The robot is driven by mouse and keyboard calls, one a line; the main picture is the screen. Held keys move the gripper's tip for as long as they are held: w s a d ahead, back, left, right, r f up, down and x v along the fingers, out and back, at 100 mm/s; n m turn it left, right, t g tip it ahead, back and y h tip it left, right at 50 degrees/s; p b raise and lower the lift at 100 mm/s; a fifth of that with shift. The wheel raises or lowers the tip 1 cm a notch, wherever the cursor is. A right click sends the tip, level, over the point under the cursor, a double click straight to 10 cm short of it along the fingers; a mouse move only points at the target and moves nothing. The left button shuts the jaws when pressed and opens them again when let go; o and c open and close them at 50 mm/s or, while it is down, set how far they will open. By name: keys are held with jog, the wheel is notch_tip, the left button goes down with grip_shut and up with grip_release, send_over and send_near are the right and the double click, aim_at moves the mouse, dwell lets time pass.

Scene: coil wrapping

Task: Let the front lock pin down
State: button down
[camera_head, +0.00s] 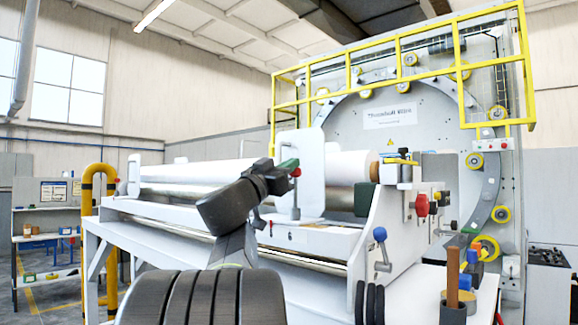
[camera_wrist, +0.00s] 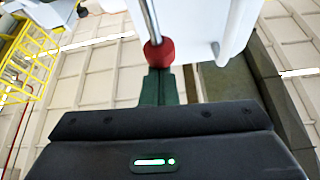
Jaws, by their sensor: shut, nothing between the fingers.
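The lock pin is a thin metal rod with a red ball knob (camera_head: 296,172), beside a white upright plate (camera_head: 312,160) on the machine's front. In the wrist view the red knob (camera_wrist: 158,53) and its rod (camera_wrist: 150,20) show large, just beyond my fingertips. My gripper (camera_head: 288,165) is at the knob, its green fingers shut with nothing between them. In the wrist view my gripper's fingers (camera_wrist: 160,85) end right at the knob; I cannot tell whether they touch it. The pin's far end is hidden.
A white roll (camera_head: 350,166) lies behind the plate. A yellow rail (camera_head: 400,65) stands at the big ring behind. A yellow post (camera_head: 100,180) stands at the left.

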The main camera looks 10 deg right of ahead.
aim_at(294, 176)
jog(key=shift+f+b, duration=1.65)
jog(key=shift+b, duration=1.2)
jog(key=shift+s+a, duration=0.1)
